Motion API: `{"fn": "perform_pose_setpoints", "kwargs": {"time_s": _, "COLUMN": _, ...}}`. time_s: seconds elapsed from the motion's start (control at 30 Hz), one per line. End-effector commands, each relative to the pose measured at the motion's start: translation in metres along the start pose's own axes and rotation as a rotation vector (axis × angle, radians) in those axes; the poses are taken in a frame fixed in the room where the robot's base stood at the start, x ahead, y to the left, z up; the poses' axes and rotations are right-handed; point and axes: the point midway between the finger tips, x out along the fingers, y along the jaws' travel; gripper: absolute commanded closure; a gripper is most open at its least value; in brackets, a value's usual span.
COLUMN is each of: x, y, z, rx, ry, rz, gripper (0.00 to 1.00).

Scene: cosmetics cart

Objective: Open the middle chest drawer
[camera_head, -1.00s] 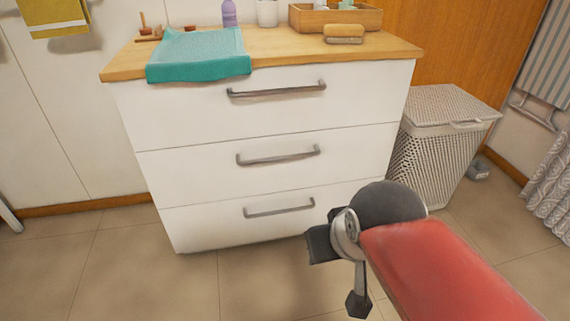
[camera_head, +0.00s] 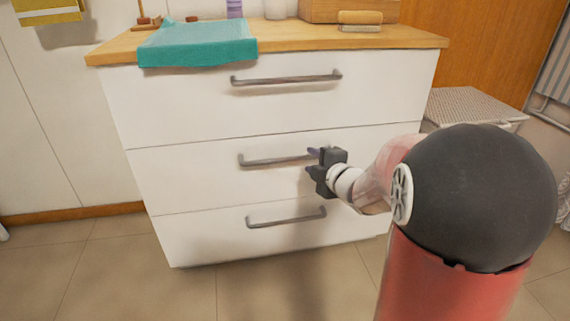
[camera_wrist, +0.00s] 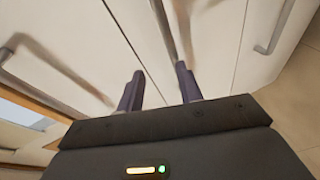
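The white chest has three drawers. The middle drawer (camera_head: 200,184) sits flush with the others, shut, and carries a grey bar handle (camera_head: 262,160). My gripper (camera_head: 311,161) is at the right end of this handle, pointing at the drawer front, and hides that end in the head view. In the wrist view the two dark fingers of my gripper (camera_wrist: 158,80) stand apart with a gap between them.
The top drawer handle (camera_head: 287,79) and the bottom drawer handle (camera_head: 286,218) lie above and below. A wicker basket (camera_head: 475,104) stands right of the chest. Floor in front is clear.

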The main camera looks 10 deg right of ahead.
Motion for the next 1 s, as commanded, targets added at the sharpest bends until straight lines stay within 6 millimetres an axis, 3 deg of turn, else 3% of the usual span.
{"fn": "perform_pose_setpoints", "kwargs": {"time_s": 0.03, "x": 0.009, "y": -0.015, "z": 0.0, "rx": -0.045, "ry": 0.046, "rz": 0.004, "gripper": 0.64}}
{"fn": "perform_pose_setpoints", "kwargs": {"time_s": 0.17, "x": 0.017, "y": -0.026, "z": -0.005, "rx": -0.122, "ry": 0.13, "rz": 0.027, "gripper": 0.64}}
{"fn": "perform_pose_setpoints", "kwargs": {"time_s": 0.37, "x": 0.033, "y": -0.027, "z": -0.011, "rx": -0.143, "ry": 0.157, "rz": 0.035, "gripper": 0.64}}
{"fn": "perform_pose_setpoints", "kwargs": {"time_s": 0.7, "x": 0.084, "y": -0.025, "z": -0.019, "rx": -0.14, "ry": 0.155, "rz": 0.035, "gripper": 0.64}}
{"fn": "perform_pose_setpoints", "kwargs": {"time_s": 1.0, "x": 0.095, "y": -0.025, "z": -0.021, "rx": -0.138, "ry": 0.152, "rz": 0.036, "gripper": 0.64}}
